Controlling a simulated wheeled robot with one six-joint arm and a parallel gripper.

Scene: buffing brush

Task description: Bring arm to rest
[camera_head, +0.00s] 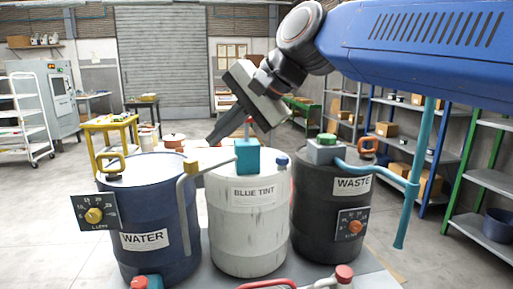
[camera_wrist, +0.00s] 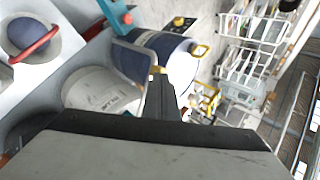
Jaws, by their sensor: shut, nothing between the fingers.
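My gripper (camera_head: 214,135) hangs from my blue arm in the upper middle of the head view, tilted down to the left. Its dark fingers are shut and empty. They appear above the gap between the blue WATER drum (camera_head: 150,215) and the white BLUE TINT drum (camera_head: 248,225), apart from both as far as I can tell. In the wrist view the shut fingers (camera_wrist: 159,92) point at the WATER drum (camera_wrist: 160,55), with the white drum (camera_wrist: 95,90) at left.
A black WASTE drum (camera_head: 325,210) stands at right, with a teal pipe (camera_head: 415,170) beside it. Handles and valves stick up from the drum tops. A yellow table (camera_head: 110,125), white rack (camera_head: 25,115) and shelves (camera_head: 490,175) stand behind. Floor is clear at far left.

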